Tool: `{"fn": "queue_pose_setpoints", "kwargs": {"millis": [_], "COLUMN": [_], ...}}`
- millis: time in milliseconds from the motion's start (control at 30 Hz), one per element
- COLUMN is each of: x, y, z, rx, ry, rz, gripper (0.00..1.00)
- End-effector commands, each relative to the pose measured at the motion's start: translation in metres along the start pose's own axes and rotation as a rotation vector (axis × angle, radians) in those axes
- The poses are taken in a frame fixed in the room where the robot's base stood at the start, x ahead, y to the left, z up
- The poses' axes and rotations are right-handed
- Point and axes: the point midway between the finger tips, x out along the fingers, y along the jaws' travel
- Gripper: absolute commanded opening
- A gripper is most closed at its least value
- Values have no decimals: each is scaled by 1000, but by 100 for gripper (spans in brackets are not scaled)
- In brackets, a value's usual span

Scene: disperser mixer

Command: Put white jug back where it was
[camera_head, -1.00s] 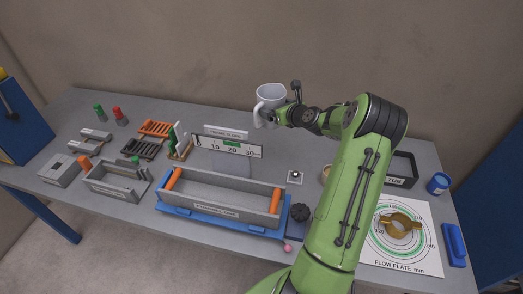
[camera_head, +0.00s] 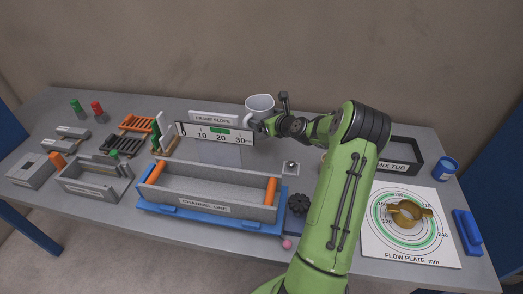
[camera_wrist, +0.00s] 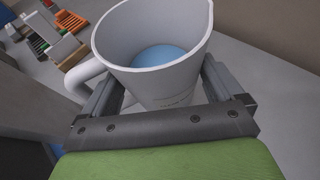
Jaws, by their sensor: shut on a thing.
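The white jug (camera_head: 260,103) is near the back of the bench, behind the right end of the frame slope gauge. In the wrist view the jug (camera_wrist: 170,77) is upright between my fingers, its handle at the left, with light blue liquid inside. My gripper (camera_head: 262,126) is shut on the jug; in the wrist view my gripper (camera_wrist: 155,100) has a finger on each side of it. The jug's base is hidden, so I cannot tell whether it touches the bench.
The frame slope gauge (camera_head: 213,135) stands just left of the jug. The blue-based channel (camera_head: 205,205) lies in front. The mix tub (camera_head: 407,158) and flow plate (camera_head: 390,250) are right of my arm.

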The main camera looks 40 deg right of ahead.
Motion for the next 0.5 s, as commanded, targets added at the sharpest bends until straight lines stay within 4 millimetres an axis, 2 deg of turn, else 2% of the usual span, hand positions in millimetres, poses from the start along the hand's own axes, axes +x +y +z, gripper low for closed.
{"fn": "queue_pose_setpoints", "kwargs": {"millis": [33, 100, 267, 400, 500], "x": [6, 12, 20, 29, 31], "y": [1, 2, 2, 2, 3], "z": [-15, -28, -47, -70, -76], "rx": [4, 3, 2, 2, 1], "ry": [3, 1, 0, 0, -1], "rz": [3, 3, 2, 1, 1], "gripper": [52, 52, 52, 52, 52]}}
